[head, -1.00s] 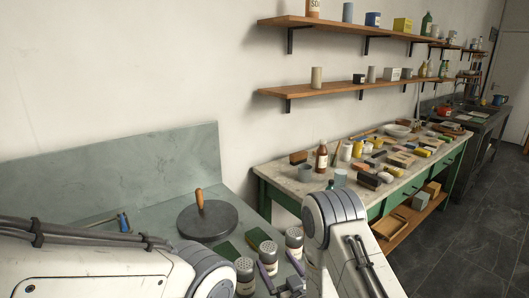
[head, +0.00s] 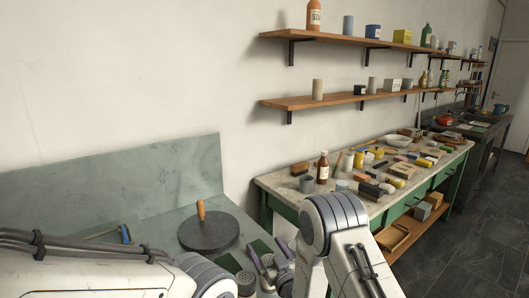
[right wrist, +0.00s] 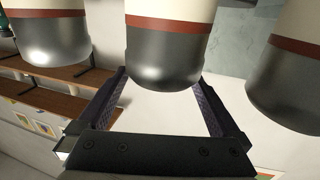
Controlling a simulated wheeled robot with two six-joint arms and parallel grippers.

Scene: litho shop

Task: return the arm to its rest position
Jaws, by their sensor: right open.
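My right gripper (head: 268,257) is open and empty in the head view, low over the grey bench, just above the shakers. Its two dark fingers (right wrist: 160,95) and dark crossbar also show in the right wrist view. There, several shakers with cream bodies, red bands and silver caps appear upside down close by. The middle shaker (right wrist: 168,50) overlaps the space between the fingers, and I cannot tell if it touches them. In the head view one silver perforated shaker top (head: 245,283) shows below the gripper; others are partly hidden. My left gripper is out of view.
A round dark disc (head: 208,234) with a wooden handle lies on the grey bench (head: 100,190), beside green pads (head: 228,264).

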